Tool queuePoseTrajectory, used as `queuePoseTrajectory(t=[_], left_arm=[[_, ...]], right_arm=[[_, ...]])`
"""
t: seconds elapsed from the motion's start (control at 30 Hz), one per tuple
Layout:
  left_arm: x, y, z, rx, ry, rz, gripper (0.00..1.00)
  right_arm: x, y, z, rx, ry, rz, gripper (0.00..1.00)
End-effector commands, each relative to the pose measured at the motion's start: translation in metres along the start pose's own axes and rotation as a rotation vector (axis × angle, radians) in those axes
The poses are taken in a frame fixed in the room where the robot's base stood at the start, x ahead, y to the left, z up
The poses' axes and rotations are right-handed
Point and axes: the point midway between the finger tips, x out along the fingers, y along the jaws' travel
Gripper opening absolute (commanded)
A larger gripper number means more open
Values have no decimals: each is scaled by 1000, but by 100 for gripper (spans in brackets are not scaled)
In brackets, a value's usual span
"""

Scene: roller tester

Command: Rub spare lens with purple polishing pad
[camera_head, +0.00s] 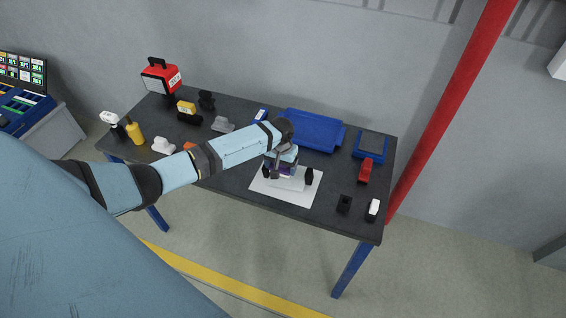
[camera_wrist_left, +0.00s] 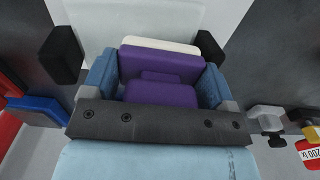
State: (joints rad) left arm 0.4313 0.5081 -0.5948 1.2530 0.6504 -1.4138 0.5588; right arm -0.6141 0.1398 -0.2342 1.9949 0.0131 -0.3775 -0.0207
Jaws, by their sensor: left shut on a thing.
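My left gripper (camera_head: 281,163) is shut on the purple polishing pad (camera_head: 280,169). In the left wrist view the pad (camera_wrist_left: 160,93) sits between the blue fingers of the gripper (camera_wrist_left: 158,82), with a whitish layer at its far side. The spare lens (camera_head: 288,184), a pale clear plate, lies between two black end blocks on a white sheet (camera_head: 305,197). The lens (camera_wrist_left: 140,20) also shows beyond the pad in the left wrist view. The pad is right over the lens; I cannot tell whether they touch. My right gripper is not in view.
A blue tray (camera_head: 312,131) lies behind the sheet. To the right are a blue scale-like box (camera_head: 371,146), a red item (camera_head: 364,170) and small black pieces. Several small items and a red box (camera_head: 161,77) stand on the left part of the dark table (camera_head: 227,184).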

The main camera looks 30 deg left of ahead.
Motion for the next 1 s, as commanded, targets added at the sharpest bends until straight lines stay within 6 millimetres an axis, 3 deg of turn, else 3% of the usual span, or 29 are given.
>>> queuePoseTrajectory(t=[0.17,0.57,0.8,1.0], left_arm=[[-4,-1,2,-1,-6,-3,61],[-44,0,1,0,-1,-1,61],[-58,0,0,0,-1,0,61],[-59,0,0,0,-2,0,61]], right_arm=[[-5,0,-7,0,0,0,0],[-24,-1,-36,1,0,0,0],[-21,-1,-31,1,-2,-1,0],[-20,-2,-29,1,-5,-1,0]])
